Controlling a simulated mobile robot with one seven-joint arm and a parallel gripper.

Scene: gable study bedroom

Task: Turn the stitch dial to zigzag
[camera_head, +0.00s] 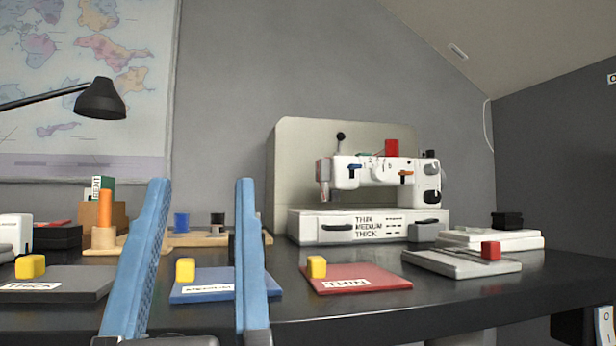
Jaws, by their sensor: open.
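A white sewing machine (374,180) stands at the back right of the dark desk, on a white base with THIN, MEDIUM and THICK printed on its front. A blue piece (354,167) and an orange piece (406,174) sit on its upper front, with a dark round knob (432,196) at the right end. The markings are too small to read, so I cannot tell which part is the stitch dial or its setting. My gripper (202,183) has two blue fingers, upright and apart, left of the machine in the picture. It is empty and touches no part of the machine.
Blue (208,273), red (385,278) and dark (85,274) mats with yellow blocks lie along the desk (480,290). A grey pad (445,262) with a red block lies at right. A wooden spool board (190,239) stands behind my fingers. A black lamp (100,99) overhangs the left.

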